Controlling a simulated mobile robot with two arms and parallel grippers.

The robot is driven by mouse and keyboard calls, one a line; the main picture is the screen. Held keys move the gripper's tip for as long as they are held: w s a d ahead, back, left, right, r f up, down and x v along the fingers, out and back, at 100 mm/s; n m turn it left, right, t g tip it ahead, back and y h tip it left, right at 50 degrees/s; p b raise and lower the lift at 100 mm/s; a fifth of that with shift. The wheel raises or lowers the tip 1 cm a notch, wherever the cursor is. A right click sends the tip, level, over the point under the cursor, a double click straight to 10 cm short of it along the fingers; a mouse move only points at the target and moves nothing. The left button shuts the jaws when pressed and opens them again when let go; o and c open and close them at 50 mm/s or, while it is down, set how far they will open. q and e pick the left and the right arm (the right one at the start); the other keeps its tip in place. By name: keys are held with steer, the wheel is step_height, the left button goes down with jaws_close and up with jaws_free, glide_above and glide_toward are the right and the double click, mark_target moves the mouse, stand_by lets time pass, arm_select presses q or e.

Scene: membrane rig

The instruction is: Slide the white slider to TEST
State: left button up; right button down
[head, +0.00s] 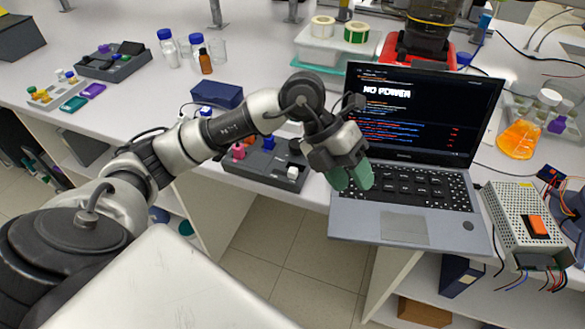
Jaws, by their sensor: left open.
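A dark grey control box (262,175) sits at the front edge of the bench, left of the laptop. A small white block, apparently the white slider (293,172), is at its right front part. A TEST marking is not readable here. My left gripper (350,178) has green fingertips that hang over the left side of the laptop keyboard, to the right of the white slider and apart from it. The gripper is open, with nothing seen between its fingers. The gripper and wrist hide part of the box's right end. My right gripper is not in view.
The open laptop (405,230) shows "NO POWER" on its screen. A pink knob (239,151) and a blue knob (268,143) stand on the control box. A dark blue box (217,95) is behind it. A perforated power supply (516,215) is at the right.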

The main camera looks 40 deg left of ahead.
mark_target(292, 171)
arm_select(q)
steer(key=w+a+r+n+y, duration=0.1)
steer(key=a+n+y, duration=0.1)
steer(key=a+y, duration=0.35)
steer(key=w+a+r+n+y, duration=0.1)
steer(key=a+y, duration=0.2)
steer(key=a, duration=0.5)
steer(key=shift+h, duration=0.25)
step_height(292, 171, down, 11)
steer(key=shift+w+a+f+p, duration=0.1)
steer(key=shift+a+p, duration=0.05)
steer(key=shift+p, duration=0.55)
steer(key=shift+c, duration=0.3)
jaws_close()
